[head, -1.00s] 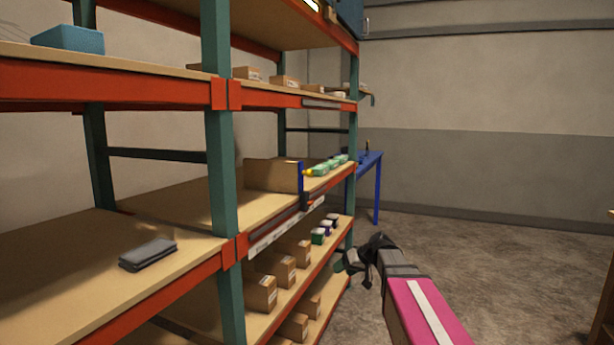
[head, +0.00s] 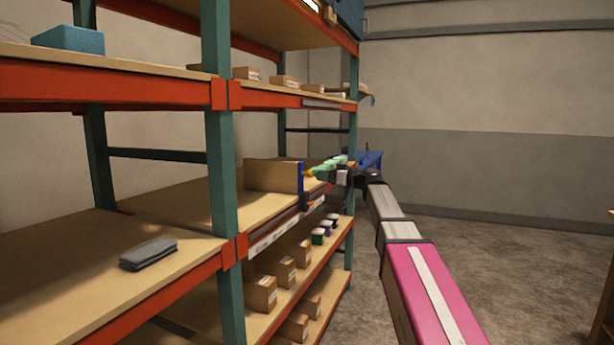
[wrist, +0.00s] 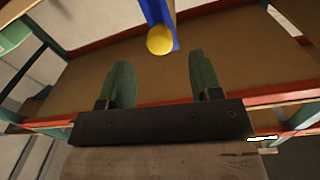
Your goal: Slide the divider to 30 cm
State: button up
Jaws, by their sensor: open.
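The divider (head: 272,175) is a brown upright panel with a blue front edge, standing on the middle shelf (head: 190,205). In the wrist view its blue edge (wrist: 160,12) points toward me and carries a round yellow knob (wrist: 160,40). My gripper (wrist: 163,85) is open, its two green fingers apart and empty. The knob lies beyond the fingertips, roughly centred between them and not touched. In the head view my gripper (head: 325,173) is at the shelf's front edge, just right of the divider. Scale markings are too small to read.
A dark piece (head: 304,201) sits on the shelf's front rail below the divider. Cartons (head: 262,293) fill lower shelves. A teal upright (head: 222,150) stands left. The aisle floor is clear.

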aim_at(312, 175)
jog(key=x, duration=0.7)
jog(key=shift+w+a, duration=0.15)
jog(key=shift+a, duration=0.15)
grip_shut()
jog(key=s+a, duration=0.3)
jog(key=s, duration=0.6)
jog(key=shift+s+a, duration=0.2)
jog(key=shift+s, duration=0.05)
grip_release()
jog(key=v, duration=1.1)
